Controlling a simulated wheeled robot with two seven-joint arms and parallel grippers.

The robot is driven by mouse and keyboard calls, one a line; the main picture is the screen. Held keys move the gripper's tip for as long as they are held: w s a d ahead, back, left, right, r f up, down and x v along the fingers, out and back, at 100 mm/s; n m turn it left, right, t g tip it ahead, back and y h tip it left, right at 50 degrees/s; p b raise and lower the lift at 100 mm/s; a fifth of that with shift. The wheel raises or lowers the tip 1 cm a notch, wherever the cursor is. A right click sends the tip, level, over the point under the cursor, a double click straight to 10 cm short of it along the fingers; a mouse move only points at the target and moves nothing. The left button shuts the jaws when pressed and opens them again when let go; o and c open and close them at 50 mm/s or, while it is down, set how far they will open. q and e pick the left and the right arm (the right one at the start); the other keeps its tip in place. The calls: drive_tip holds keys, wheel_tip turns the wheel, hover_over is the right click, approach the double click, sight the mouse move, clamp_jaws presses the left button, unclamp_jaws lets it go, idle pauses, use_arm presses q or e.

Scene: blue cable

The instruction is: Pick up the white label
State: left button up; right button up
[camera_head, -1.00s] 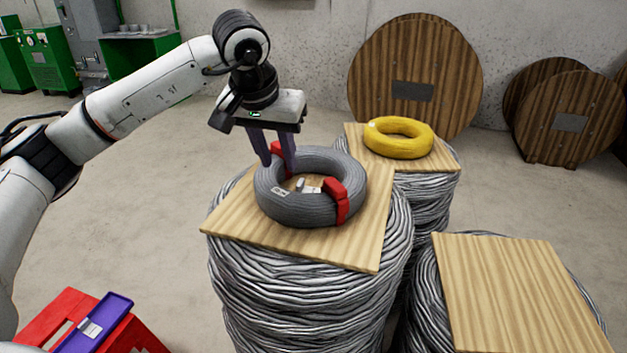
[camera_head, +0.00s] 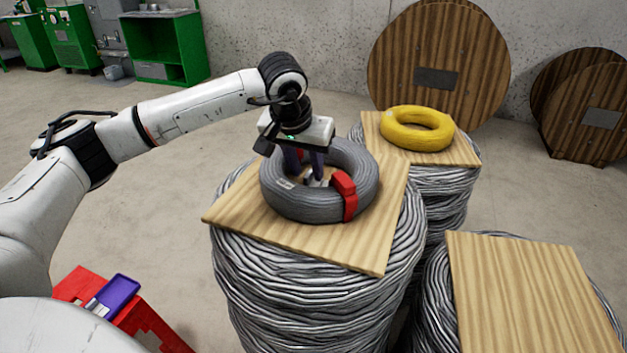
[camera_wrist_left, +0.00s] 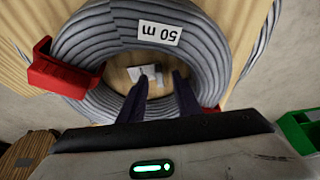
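A white label (camera_wrist_left: 144,73) lies on the wooden board inside the ring of a grey cable coil (camera_head: 283,200). It also shows, partly hidden by my fingers, in the head view (camera_head: 316,181). My left gripper (camera_head: 306,174) points down into the coil's opening. In the wrist view its two dark fingers (camera_wrist_left: 159,79) are apart, with their tips close to the label. I cannot tell whether they touch it. A second white tag reading "50 m" (camera_wrist_left: 160,33) is on the coil itself. My right gripper is not in view.
Red clips (camera_head: 345,195) wrap the coil and stand near my fingers. The board (camera_head: 365,245) rests on a stack of grey cable. A yellow coil (camera_head: 416,129) sits on a board behind. The front right board (camera_head: 520,295) is bare. A red crate (camera_head: 150,325) stands at lower left.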

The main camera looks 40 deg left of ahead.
use_arm(q)
drive_tip(key=shift+w+f, duration=0.2)
drive_tip(key=shift+f, duration=0.2)
clamp_jaws()
drive_tip(key=shift+r, duration=0.1)
